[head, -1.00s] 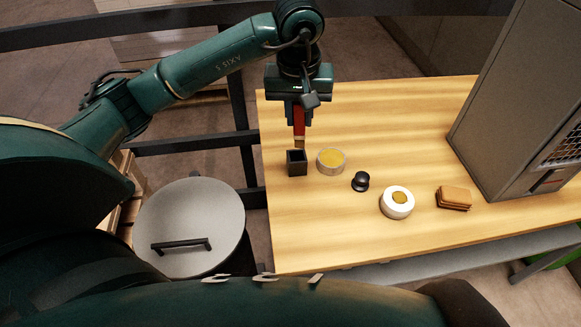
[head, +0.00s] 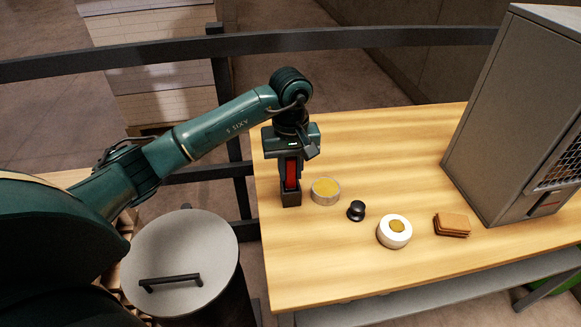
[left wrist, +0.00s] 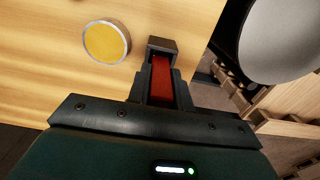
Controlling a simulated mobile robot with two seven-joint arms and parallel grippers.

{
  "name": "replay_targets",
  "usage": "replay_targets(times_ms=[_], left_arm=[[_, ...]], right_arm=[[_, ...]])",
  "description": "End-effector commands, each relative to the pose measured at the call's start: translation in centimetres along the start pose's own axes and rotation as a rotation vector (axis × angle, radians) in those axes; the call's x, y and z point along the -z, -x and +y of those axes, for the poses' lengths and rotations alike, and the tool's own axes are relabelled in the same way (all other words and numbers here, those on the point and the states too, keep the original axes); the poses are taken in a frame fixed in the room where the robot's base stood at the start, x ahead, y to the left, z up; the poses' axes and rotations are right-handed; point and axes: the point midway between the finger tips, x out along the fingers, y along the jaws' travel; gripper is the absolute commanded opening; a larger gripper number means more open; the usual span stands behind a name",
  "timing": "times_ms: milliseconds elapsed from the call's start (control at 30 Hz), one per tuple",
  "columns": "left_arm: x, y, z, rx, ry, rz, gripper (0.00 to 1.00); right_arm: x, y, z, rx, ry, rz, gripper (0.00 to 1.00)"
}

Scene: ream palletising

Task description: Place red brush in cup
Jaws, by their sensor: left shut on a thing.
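The red brush (head: 291,173) is upright between the fingers of my left gripper (head: 291,182), which is shut on it. My right gripper is not in view.
Farther right are a black knob (head: 356,210), a white round container (head: 395,231), brown stacked blocks (head: 452,224) and a large grey cabinet (head: 510,110). A round lidded bin (head: 180,255) stands left of the table.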

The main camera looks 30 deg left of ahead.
Motion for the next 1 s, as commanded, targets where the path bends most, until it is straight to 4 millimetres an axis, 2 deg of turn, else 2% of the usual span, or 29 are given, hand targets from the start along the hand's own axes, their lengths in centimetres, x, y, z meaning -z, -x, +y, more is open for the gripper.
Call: replay_targets(times_ms=[333, 367, 600, 867, 1000], left_arm=[[0.1, -0.5, 0.0, 0.000, 0.000, 0.002, 0.00], [0.0, -0.4, 0.0, 0.000, -0.001, 0.002, 0.23], [0.0, -0.4, 0.0, 0.000, 0.000, 0.002, 0.43], [0.0, -0.2, 0.0, -0.001, 0.000, 0.002, 0.43], [0.1, 0.8, 0.1, -0.003, -0.001, 0.005, 0.43]], right_arm=[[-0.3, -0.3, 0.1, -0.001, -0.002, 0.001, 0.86], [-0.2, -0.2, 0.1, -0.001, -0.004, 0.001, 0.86], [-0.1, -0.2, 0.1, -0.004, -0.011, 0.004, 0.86], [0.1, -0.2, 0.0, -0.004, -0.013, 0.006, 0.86], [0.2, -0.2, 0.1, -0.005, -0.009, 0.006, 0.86]])
